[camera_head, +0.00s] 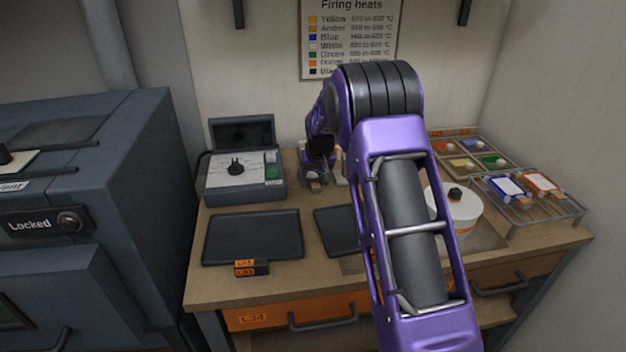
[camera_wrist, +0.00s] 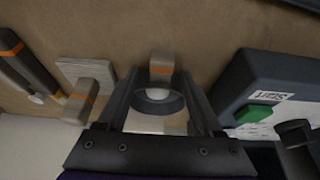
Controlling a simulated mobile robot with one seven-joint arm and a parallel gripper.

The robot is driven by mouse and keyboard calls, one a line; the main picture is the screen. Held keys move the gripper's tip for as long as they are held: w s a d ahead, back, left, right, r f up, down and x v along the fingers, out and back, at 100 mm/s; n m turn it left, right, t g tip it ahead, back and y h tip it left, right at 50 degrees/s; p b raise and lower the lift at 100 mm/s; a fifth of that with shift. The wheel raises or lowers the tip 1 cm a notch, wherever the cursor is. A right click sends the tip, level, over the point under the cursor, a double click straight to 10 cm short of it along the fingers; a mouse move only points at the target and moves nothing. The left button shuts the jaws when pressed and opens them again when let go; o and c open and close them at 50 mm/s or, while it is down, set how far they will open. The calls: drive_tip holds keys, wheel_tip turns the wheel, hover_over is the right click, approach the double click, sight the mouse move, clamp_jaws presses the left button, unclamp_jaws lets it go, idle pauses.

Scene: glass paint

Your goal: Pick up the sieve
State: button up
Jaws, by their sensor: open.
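The sieve shows in the wrist view as a dark round ring (camera_wrist: 172,104) with a pale middle and a grey-brown handle with an orange band (camera_wrist: 161,66). It lies between the two fingers of my gripper (camera_wrist: 160,78). The fingers are open, with a gap showing on each side of the handle. I cannot tell how high the fingertips are above the bench. In the head view my gripper (camera_head: 318,174) is low at the back of the bench, and the sieve is mostly hidden by it.
A control box (camera_head: 240,180) with a knob and green button stands close left of my gripper in the head view. A banded block (camera_wrist: 82,102) and dark banded tools (camera_wrist: 28,66) lie nearby. A white pot (camera_head: 464,218), wire rack (camera_head: 560,208) and dark tray (camera_head: 252,236) occupy the bench.

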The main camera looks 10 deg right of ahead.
clamp_jaws()
idle(0.3)
